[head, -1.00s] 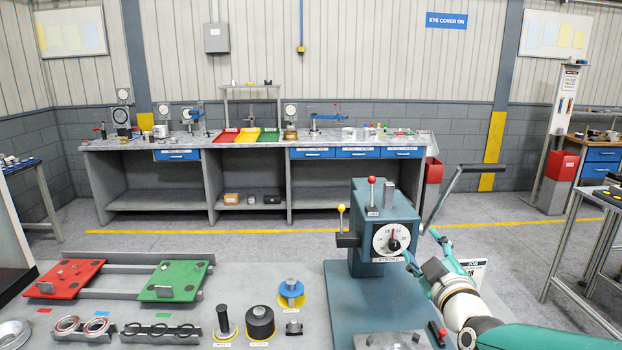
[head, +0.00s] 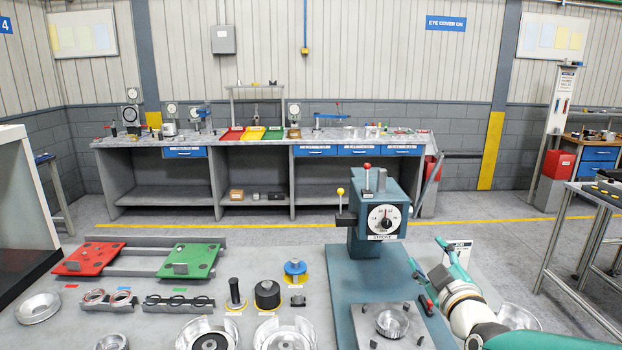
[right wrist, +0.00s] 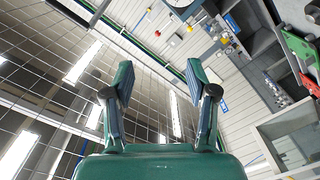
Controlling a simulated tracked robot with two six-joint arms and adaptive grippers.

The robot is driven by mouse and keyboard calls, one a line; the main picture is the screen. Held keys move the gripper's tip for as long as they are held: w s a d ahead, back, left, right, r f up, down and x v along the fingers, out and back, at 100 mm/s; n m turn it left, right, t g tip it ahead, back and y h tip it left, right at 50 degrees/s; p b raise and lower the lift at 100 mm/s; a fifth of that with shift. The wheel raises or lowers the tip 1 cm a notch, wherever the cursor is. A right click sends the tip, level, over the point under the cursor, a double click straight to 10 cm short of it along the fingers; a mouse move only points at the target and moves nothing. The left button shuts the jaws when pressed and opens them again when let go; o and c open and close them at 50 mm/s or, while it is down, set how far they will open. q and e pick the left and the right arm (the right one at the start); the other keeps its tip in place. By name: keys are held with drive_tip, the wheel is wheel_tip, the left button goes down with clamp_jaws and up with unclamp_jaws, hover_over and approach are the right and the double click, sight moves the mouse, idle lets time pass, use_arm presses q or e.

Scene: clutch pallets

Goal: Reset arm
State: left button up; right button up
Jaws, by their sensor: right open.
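My right gripper (head: 424,250) is open and empty, in front of and to the right of the blue-green press (head: 367,240). In the right wrist view my right gripper (right wrist: 159,68) shows two separated fingers with nothing between them. My right arm comes in from the lower right corner. I cannot tell whether a finger touches the press; a gap seems to show. My left gripper is not in view.
A red plate (head: 89,258) and a green plate (head: 191,261) lie on rails on the near bench. Ring holders, black parts and metal housings (head: 207,334) lie in front. A toothed metal part (head: 392,323) sits on the press base.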

drive_tip(key=s+a+f+m+g+y+b, duration=0.1)
drive_tip(key=s+a+f+g+b, duration=0.1)
drive_tip(key=f, duration=0.9)
drive_tip(key=s+a+f+m+g+b, duration=0.1)
drive_tip(key=s+f+m+g, duration=0.15)
drive_tip(key=f, duration=0.95)
drive_tip(key=s+a+f+m+g+y+b, duration=0.1)
drive_tip(key=a+f+g+b, duration=0.15)
drive_tip(key=f, duration=0.85)
use_arm(q)
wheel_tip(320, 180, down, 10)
drive_tip(key=b, duration=0.4)
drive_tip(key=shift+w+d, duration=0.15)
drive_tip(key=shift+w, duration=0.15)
use_arm(e)
drive_tip(key=s+a+f+m+g, duration=0.1)
drive_tip(key=s+f+m+g, duration=0.1)
drive_tip(key=s+f, duration=0.6)
drive_tip(key=s+a+f+m+g+y, duration=0.1)
drive_tip(key=s+f+g, duration=0.3)
drive_tip(key=s+f, duration=0.4)
drive_tip(key=s+a+f+m+g, duration=0.3)
drive_tip(key=s+f+g, duration=0.1)
drive_tip(key=s+f, duration=0.4)
drive_tip(key=s, duration=0.2)
drive_tip(key=shift+s+f+m, duration=0.35)
drive_tip(key=shift+s, duration=0.05)
